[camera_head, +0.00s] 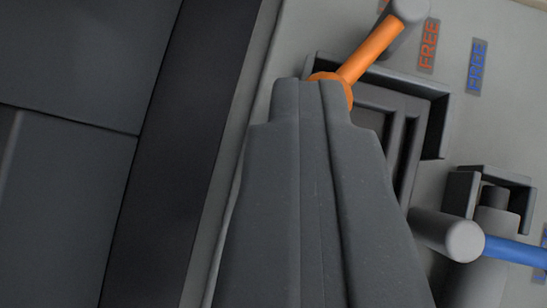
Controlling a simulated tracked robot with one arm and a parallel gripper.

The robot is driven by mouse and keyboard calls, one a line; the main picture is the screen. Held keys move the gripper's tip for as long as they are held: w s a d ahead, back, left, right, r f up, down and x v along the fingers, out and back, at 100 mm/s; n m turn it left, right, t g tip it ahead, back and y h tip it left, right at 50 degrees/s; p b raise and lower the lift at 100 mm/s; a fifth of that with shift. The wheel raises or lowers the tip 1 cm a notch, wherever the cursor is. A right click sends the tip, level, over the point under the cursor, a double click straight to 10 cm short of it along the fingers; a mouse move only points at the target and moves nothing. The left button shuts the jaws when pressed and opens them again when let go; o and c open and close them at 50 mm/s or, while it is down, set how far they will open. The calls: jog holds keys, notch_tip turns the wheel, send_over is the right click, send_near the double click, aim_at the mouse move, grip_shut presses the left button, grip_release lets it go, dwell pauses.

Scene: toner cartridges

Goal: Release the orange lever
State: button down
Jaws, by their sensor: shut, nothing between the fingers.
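The orange lever (372,50) is at the top of the view. It slants from a grey cylindrical end at upper right down to a rounded orange end behind my fingertips. My gripper (309,84) is shut and empty, and fills the lower middle of the view. Its tips overlap the lever's lower orange end in the picture; I cannot tell whether they touch it. The gripper hides part of that end and the panel below it. An orange "FREE" label (429,45) is on the panel right of the lever.
A dark raised frame (436,125) stands behind and right of my gripper. A blue lever (515,250) with a grey cylindrical end (450,235) is at lower right, by a small dark bracket (462,192). A blue "FREE" label (477,67) is at upper right. Dark flat panels (70,150) fill the left.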

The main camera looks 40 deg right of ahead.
jog(key=p+v, duration=0.3)
jog(key=v, duration=1)
jog(key=shift+a+r, duration=0.15)
jog(key=s+p, duration=0.1)
jog(key=p, duration=0.1)
jog(key=s+n+t+p, duration=0.1)
jog(key=p, duration=0.2)
jog(key=s+n+y+p, duration=0.1)
jog(key=s+p, duration=0.1)
jog(key=p, duration=0.1)
jog(key=shift+d+t, duration=0.4)
jog(key=shift+w, duration=0.1)
